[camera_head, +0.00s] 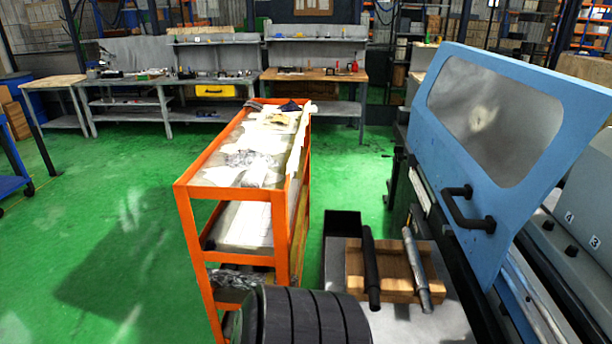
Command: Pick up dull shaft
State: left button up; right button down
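Two shafts lie side by side across a wooden holder (395,284) at the lower right, beside the blue machine. The left shaft (371,268) is dark and dull, with a thicker near end. The right shaft (416,268) is lighter, grey and shinier. Both point away from me, and both rest on the wood with nothing gripping them. Neither of my grippers shows in the head view.
The wooden holder stands on a grey surface (455,322) with a black open box (342,224) at its back left. The blue grinder cover (580,100) with a black handle rises at right. An orange cart (237,194) stands left. Dark ribbed cylinders (300,318) fill the bottom centre. Green floor is clear at left.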

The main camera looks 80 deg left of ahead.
aim_at(372, 283)
jog(key=u, duration=2.2)
jog(key=j+z, duration=0.25)
jog(key=z, duration=0.15)
jog(key=j+z, duration=0.2)
jog(key=z, duration=0.2)
jog(key=k+j+z, duration=0.1)
jog(key=z, duration=0.3)
jog(key=k+j, duration=0.05)
jog(key=j, duration=0.05)
